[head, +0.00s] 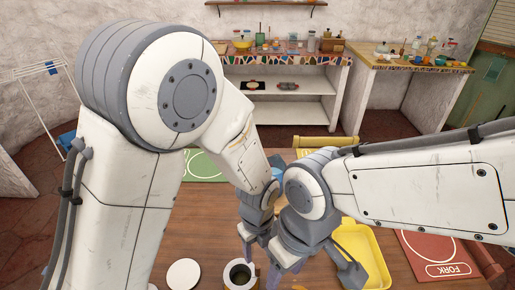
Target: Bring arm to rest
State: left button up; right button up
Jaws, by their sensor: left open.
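My left arm comes in large from the left and bends down to the middle of the wooden table. My left gripper (260,243) is open above the table, with nothing seen between its fingers. My right arm (420,187) reaches in from the right, and its wrist overlaps the left gripper in the picture. The right gripper is partly hidden in this overlap, and I cannot tell how its fingers stand. Both grippers are close together over the near middle of the table.
A yellow tray (378,268) and a red mat marked FORK (420,248) lie right; a green mat (203,166) lies behind.

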pick_arm(q)
jog(key=s+a+r+n+b, duration=0.1)
jog(key=s+a+r+n, duration=0.1)
jog(key=s+r+n, duration=0.4)
jog(key=s+a+r+n+h, duration=0.1)
jog(key=s+r+n, duration=0.5)
jog(key=n, duration=1)
jog(key=shift+a+r+b, duration=0.3)
jog(key=shift+a+b, duration=0.1)
jog(key=shift+a, duration=0.5)
dwell(0.5)
